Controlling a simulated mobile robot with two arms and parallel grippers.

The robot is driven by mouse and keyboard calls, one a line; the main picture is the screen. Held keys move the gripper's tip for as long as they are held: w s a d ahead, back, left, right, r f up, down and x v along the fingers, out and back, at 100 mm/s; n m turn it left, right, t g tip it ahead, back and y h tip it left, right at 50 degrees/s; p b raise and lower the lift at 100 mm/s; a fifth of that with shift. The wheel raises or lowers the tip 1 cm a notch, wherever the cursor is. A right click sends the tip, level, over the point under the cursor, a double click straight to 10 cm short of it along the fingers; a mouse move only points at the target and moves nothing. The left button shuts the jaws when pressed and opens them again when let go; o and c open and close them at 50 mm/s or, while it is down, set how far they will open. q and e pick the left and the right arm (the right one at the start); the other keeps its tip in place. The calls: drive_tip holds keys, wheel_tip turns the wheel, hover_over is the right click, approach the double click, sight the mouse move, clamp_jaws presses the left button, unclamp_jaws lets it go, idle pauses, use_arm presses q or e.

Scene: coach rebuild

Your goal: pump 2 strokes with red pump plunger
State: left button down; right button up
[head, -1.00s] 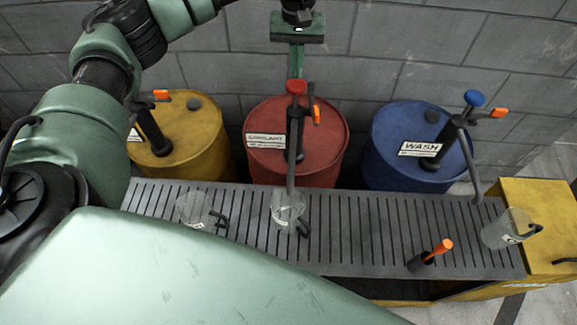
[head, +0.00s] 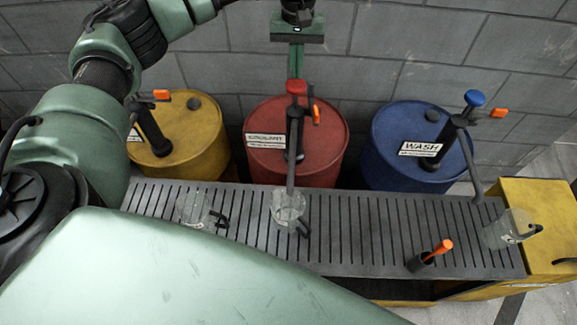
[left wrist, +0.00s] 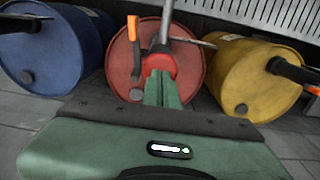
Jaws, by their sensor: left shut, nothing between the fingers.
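The red pump plunger knob (head: 296,87) tops the pump on the red drum (head: 268,165), labelled COOLANT. My left gripper (head: 296,72) points down with its fingers shut and empty, right at the top of the knob; I cannot tell whether they touch. The left wrist view shows the green fingertips (left wrist: 162,85) together over the red knob (left wrist: 161,64). The pump's spout reaches down to a clear jug (head: 288,212) on the grating; its fill level is unclear. My right gripper is not in view.
A yellow drum (head: 182,140) and a blue WASH drum (head: 390,130) with a blue knob (head: 474,97) flank the red one. The slatted grating (head: 360,235) also bears two clear jugs (head: 195,210) (head: 497,232) and an orange-handled item (head: 437,250). A block wall stands behind.

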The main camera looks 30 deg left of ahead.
sight(296, 83)
use_arm(q)
drive_tip(key=shift+f, duration=0.1)
idle(0.3)
drive_tip(key=shift+s+f+b, duration=0.15)
drive_tip(key=shift+f+b, duration=2.05)
drive_tip(key=shift+f, duration=1.45)
drive_tip(key=shift+r, duration=0.1)
drive_tip(key=shift+r+p, duration=1.95)
drive_tip(key=shift+r, duration=1.65)
drive_tip(key=shift+f, duration=0.15)
drive_tip(key=shift+f+b, duration=2.15)
drive_tip(key=shift+f, duration=1.45)
drive_tip(key=shift+r, duration=0.1)
